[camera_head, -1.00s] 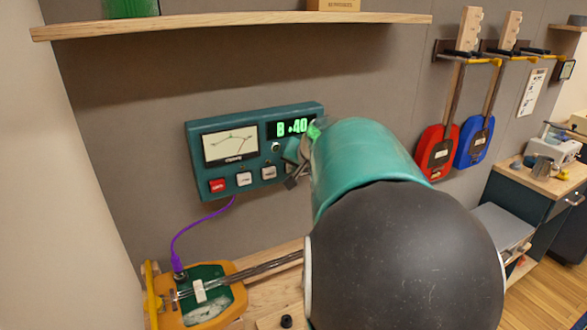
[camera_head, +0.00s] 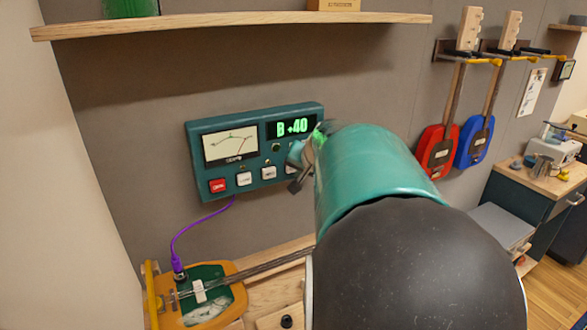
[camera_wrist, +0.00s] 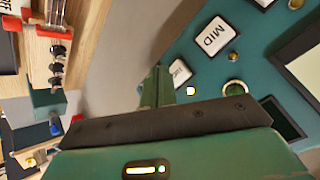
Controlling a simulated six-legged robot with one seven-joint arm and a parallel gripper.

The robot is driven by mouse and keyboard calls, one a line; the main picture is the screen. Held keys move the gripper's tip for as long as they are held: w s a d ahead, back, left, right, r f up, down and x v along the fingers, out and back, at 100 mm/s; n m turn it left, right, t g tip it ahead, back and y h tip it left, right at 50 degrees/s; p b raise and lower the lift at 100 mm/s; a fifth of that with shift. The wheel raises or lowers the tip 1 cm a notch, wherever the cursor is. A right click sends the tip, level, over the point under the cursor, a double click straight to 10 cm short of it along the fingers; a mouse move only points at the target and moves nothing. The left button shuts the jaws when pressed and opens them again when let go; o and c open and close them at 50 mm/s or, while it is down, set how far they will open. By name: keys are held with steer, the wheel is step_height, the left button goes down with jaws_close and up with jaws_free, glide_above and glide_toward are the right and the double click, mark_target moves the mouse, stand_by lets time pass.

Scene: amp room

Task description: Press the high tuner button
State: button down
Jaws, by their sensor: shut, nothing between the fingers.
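The tuner (camera_head: 258,197) is a teal wall box with a needle meter (camera_head: 230,145) and a green display (camera_head: 293,127) reading "B +40". A red button (camera_head: 218,186) and two pale buttons, one here (camera_head: 244,179) and one here (camera_head: 268,172), show along its lower edge; my gripper covers the right end of the row. In the wrist view, the MID button (camera_wrist: 215,37) is clear, and another white button (camera_wrist: 180,72) sits beside my fingers, partly hidden, its label unreadable. My gripper (camera_wrist: 157,85) is shut and empty, close to that button; contact cannot be told.
A purple cable (camera_head: 180,236) runs from the tuner to a yellow-and-green guitar (camera_head: 238,291) on the bench below. A wooden shelf (camera_head: 230,26) crosses above. Red (camera_head: 437,152) and blue (camera_head: 474,141) guitars hang at right. The wall between tuner and shelf is clear.

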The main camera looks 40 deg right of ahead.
steer(key=s, duration=0.2)
steer(key=s+a, duration=0.1)
steer(key=s, duration=0.1)
steer(key=shift+s+a, duration=0.2)
steer(key=shift+s, duration=0.1)
steer(key=shift+s, duration=0.1)
stand_by(0.8)
